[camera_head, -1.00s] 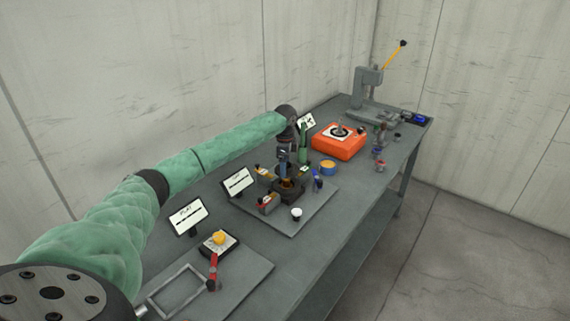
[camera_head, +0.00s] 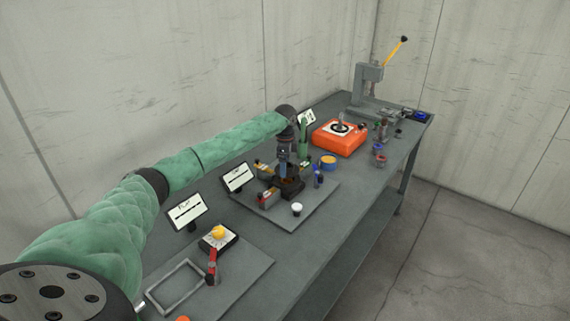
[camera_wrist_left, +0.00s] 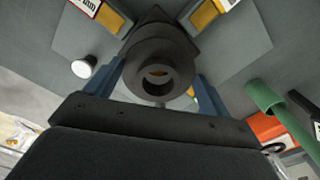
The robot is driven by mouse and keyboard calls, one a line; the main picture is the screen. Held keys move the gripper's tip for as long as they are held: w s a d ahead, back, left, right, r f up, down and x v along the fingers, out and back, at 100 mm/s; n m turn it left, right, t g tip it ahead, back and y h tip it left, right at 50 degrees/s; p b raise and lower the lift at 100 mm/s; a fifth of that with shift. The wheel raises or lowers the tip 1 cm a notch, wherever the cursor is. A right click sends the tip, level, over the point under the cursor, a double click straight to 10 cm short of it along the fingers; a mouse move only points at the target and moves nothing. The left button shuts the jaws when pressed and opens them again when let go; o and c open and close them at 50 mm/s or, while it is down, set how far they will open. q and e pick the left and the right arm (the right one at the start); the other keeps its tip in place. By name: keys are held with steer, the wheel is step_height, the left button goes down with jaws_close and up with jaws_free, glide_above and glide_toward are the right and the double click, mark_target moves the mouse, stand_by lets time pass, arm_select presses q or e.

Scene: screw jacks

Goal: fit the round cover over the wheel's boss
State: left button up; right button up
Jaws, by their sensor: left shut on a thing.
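My left gripper (camera_head: 286,168) points down over the dark square-based jack body (camera_head: 289,187) on a grey plate. In the left wrist view its two blue fingers (camera_wrist_left: 158,72) are shut on a dark round part (camera_wrist_left: 140,52) with a central hole. The part sits directly in front of the jack's square base in that view. I cannot tell whether it is the round cover or touches what lies below. A wheel and its boss are not clearly visible. My right gripper is not in view.
Several small clamps surround the jack. A white-topped knob (camera_head: 297,208) stands on the plate's near corner, also in the wrist view (camera_wrist_left: 82,67). An orange box (camera_head: 340,140), a blue-and-yellow round container (camera_head: 328,162) and a grey press (camera_head: 368,90) stand farther back. Small signs line the wall side.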

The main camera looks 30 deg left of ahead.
arm_select(q)
steer(key=shift+f+b, duration=0.35)
steer(key=shift+f, duration=0.45)
steer(key=shift+s+f, duration=0.1)
steer(key=shift+f, duration=0.2)
steer(key=shift+c, duration=0.4)
steer(key=shift+f, duration=0.75)
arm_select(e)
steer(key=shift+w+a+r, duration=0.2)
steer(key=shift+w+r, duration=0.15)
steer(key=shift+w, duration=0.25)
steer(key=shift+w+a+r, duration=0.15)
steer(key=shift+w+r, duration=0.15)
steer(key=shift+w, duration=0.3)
